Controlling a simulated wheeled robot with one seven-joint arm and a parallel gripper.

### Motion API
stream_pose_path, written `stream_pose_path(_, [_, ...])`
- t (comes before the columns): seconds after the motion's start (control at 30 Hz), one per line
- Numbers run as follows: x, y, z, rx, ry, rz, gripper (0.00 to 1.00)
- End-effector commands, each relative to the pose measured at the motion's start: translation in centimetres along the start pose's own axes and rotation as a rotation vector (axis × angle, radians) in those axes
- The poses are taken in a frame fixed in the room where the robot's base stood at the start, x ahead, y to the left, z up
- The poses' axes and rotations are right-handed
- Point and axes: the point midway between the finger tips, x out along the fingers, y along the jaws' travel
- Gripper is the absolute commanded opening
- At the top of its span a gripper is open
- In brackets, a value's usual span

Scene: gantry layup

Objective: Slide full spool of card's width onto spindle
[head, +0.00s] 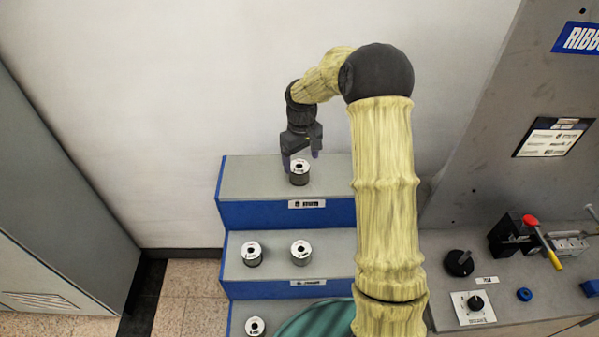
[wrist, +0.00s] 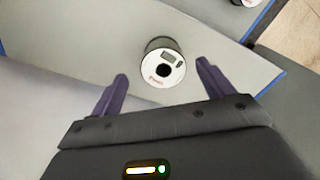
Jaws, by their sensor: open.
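A spool (head: 300,173) with a white top and dark body stands on the top step of the blue-edged rack (head: 245,180). In the wrist view the spool (wrist: 162,66) shows its white face, a dark centre hole and a small label, too small to read. My gripper (head: 302,163) is at that spool, open; in the wrist view its two purple fingers (wrist: 163,75) are apart, one on each side and a little short of the spool. Two more spools, left (head: 251,254) and right (head: 301,252), stand on the middle step. Another spool (head: 255,327) is on the bottom step. I cannot make out a spindle.
A grey machine with a card (head: 554,137) stands right, with a black knob (head: 459,263) and a red-and-yellow lever (head: 541,241) on its ledge. A grey cabinet (head: 60,200) stands left. A teal rounded thing (head: 310,318) is at the bottom. My arm hides the rack's right side.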

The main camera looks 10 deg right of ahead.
Motion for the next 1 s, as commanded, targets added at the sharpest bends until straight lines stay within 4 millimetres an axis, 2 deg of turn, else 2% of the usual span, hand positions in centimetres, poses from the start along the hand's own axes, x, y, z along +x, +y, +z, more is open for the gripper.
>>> stream_pose_path(0.17, [1.1,-0.2,-0.2,0.0,-0.004,-0.003,0.8])
stream_pose_path(0.4, [4.3,-0.4,-0.4,-0.001,-0.004,-0.002,0.8])
stream_pose_path(0.5, [5.0,-0.4,-0.5,-0.001,-0.001,-0.001,0.8])
stream_pose_path(1.0, [5.1,-0.3,-0.5,0.0,0.0,0.0,0.8])
